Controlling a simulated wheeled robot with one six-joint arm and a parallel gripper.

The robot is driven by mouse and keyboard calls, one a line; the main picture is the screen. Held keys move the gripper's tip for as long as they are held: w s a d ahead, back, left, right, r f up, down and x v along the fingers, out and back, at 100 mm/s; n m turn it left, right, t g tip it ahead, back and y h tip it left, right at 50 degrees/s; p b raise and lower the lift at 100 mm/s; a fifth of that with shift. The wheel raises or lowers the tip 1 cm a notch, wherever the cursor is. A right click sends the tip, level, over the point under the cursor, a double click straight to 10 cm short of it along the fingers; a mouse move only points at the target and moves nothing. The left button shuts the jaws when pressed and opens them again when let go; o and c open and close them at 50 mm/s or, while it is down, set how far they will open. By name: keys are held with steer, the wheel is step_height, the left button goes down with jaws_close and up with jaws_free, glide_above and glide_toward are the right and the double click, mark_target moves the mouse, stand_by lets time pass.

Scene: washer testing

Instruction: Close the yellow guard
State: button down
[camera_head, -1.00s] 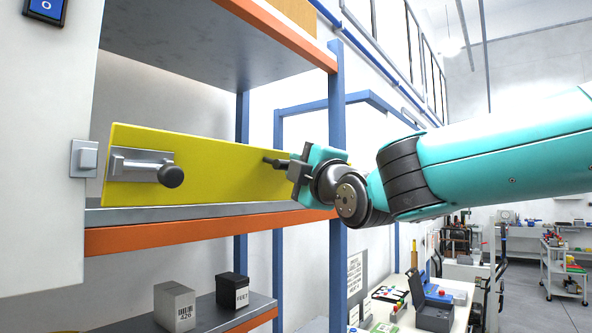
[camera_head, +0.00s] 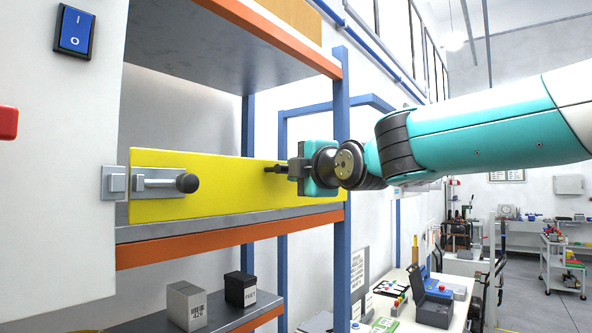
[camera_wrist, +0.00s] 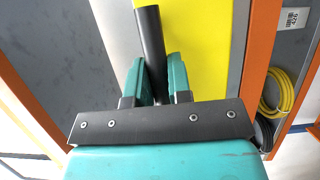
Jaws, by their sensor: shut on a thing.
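The yellow guard (camera_head: 225,195) is a long flat panel across the shelf bay; it also shows in the wrist view (camera_wrist: 205,45). Its left end is right beside the grey catch (camera_head: 113,183) on the white panel. A grey bolt latch (camera_head: 150,181) with a black knob (camera_head: 187,183) sits on the guard's left end. I cannot tell whether the bolt enters the catch. My gripper (camera_head: 289,169) is at the guard's right part, shut on its black handle (camera_head: 274,169). In the wrist view, the handle (camera_wrist: 150,45) lies between the two teal fingers (camera_wrist: 155,75).
An orange-edged shelf (camera_head: 230,238) runs below the guard, and another (camera_head: 270,40) above. Two small boxes, grey (camera_head: 187,305) and black (camera_head: 240,289), stand on the lower shelf. A blue post (camera_head: 341,130) stands behind my gripper. A blue switch (camera_head: 75,31) is on the white panel.

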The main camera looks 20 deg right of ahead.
steer(key=shift+r, duration=0.35)
steer(key=c, duration=1.3)
jaws_free()
steer(key=shift+c, duration=0.2)
steer(key=shift+f, duration=0.1)
steer(key=shift+f, duration=0.1)
